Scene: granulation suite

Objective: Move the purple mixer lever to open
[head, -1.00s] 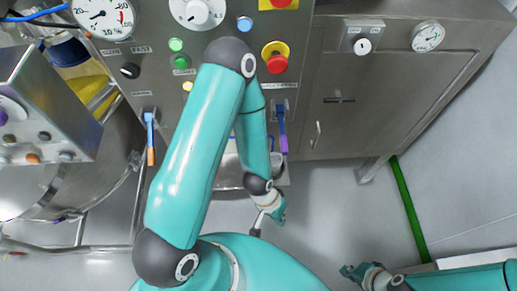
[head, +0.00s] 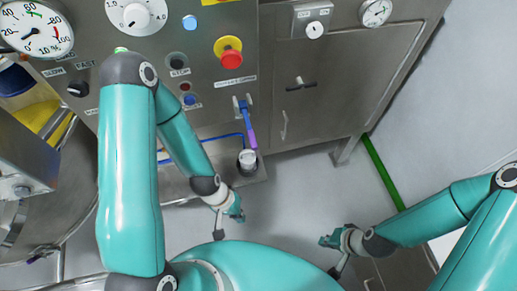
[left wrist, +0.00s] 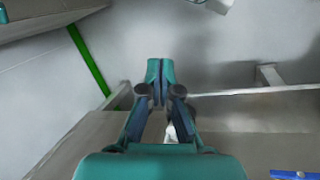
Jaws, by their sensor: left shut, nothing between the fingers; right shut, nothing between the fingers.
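The mixer lever (head: 248,127) has a blue shank and a purple tip. In the head view it hangs from a bracket low on the grey control panel, its purple end pointing down and slightly right. My left gripper (head: 236,208) is shut and empty, below the lever in the picture and apart from it. The left wrist view shows its closed fingers (left wrist: 160,75) with nothing between them. My right gripper (head: 330,241) is shut and empty, further right and lower, away from the panel. The lever's label is too small to read.
A red emergency button (head: 231,59) on a yellow collar sits above the lever. A steel cabinet (head: 330,80) stands right of the panel. The grey floor (head: 290,190) below it is open.

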